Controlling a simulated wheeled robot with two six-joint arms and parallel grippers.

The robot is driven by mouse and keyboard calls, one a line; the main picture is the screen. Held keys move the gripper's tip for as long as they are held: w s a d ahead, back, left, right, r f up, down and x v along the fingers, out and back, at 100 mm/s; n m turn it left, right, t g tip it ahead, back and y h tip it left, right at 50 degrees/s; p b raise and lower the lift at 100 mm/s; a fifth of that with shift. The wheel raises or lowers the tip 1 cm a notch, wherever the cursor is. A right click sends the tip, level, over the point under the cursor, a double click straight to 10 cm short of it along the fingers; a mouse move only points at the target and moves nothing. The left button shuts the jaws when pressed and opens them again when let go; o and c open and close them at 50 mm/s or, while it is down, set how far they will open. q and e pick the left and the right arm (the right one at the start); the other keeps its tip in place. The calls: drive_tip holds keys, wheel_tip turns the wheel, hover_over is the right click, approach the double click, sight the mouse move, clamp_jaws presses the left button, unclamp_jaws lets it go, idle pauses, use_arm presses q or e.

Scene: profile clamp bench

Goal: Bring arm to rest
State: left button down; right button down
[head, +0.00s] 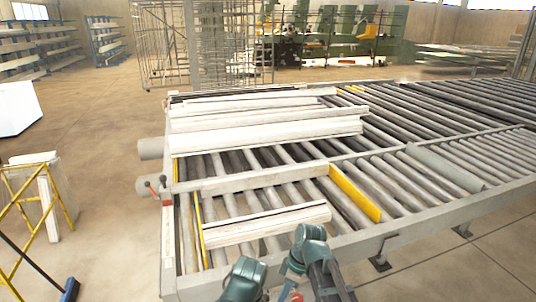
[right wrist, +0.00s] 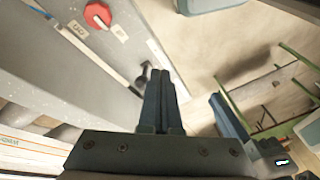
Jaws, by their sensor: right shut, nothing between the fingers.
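My right gripper (right wrist: 162,82) is in the middle of the right wrist view, its two dark fingers pressed together and empty. The fingertips appear beside the edge of a grey panel (right wrist: 75,60); I cannot tell whether they touch it. In the head view, teal and dark parts of my arm rise at the bottom centre, in front of the roller bench (head: 370,240). Neither gripper's fingers can be made out there. My left gripper is not in view.
The panel carries a red knob (right wrist: 97,15) and a small black lever (right wrist: 144,74). White profiles (head: 265,130) lie on the bench, with a nearer one (head: 265,226) close to my arm. A yellow bar (head: 354,192) crosses the rollers. Open floor (head: 95,115) lies left.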

drive_tip(key=s+d+f+m+t+h+b, duration=0.1)
drive_tip(key=s+f+m+h+b, duration=0.2)
drive_tip(key=s+m, duration=0.6)
drive_tip(key=shift+f+m+h, duration=0.8)
drive_tip(key=shift+h, duration=0.1)
drive_tip(key=shift+d, duration=0.1)
